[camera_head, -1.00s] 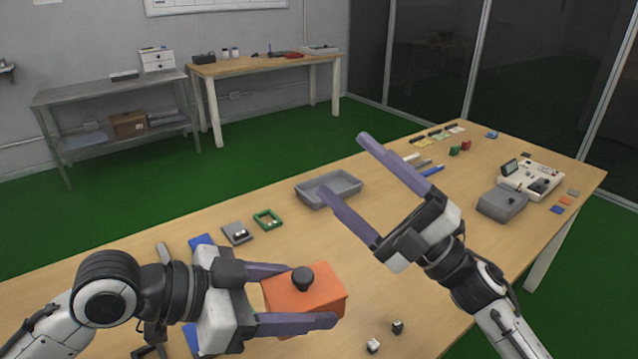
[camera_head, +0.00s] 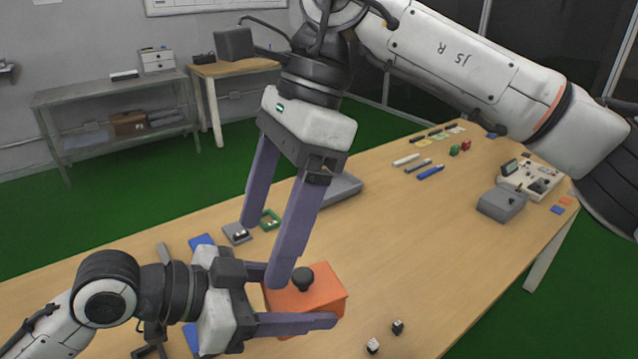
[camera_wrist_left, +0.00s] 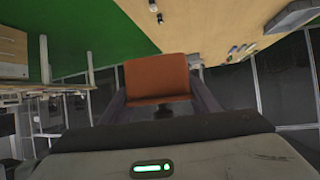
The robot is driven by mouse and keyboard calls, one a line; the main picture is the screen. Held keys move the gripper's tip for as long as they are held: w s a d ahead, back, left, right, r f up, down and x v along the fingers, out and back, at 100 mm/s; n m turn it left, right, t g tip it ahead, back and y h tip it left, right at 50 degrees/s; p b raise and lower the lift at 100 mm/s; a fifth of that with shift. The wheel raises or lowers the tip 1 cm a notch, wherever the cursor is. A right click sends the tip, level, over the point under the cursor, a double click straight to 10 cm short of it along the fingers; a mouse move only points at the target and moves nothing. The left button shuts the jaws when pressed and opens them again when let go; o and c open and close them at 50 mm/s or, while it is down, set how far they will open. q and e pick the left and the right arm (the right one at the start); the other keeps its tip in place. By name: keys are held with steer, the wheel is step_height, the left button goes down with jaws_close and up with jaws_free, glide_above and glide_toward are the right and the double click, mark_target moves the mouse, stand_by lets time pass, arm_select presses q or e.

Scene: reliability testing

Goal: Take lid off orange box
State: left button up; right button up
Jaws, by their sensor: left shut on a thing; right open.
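The orange box (camera_head: 325,301) is on or just above the near part of the wooden table (camera_head: 420,265); I cannot tell which. A dark knob (camera_head: 302,278) stands on its top; the lid seam is not clear. My left gripper (camera_head: 308,296) is shut on the box, one finger along each side. The left wrist view also shows the orange box (camera_wrist_left: 157,76) between its fingers. My right gripper (camera_head: 263,254) is open and empty, pointing down in front of the knob's left side. One right fingertip overlaps the far left finger in the picture; contact is unclear.
A grey tray (camera_head: 343,189), partly hidden by my right gripper, and a green frame (camera_head: 270,219) lie behind. A grey box (camera_head: 502,205) and a white device (camera_head: 535,178) stand far right. The table's middle right is clear.

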mark_target(319, 278)
steer(key=w+d+r+t+h, duration=0.3)
steer(key=d+h, duration=0.1)
steer(key=d, duration=0.2)
step_height(319, 278, down, 12)
steer(key=shift+a+r, duration=0.15)
steer(key=shift+r, duration=0.05)
steer(key=c, duration=1.3)
steer(key=shift+o, duration=0.2)
steer(key=shift+w+a+r, duration=0.1)
steer(key=shift+r, duration=1.15)
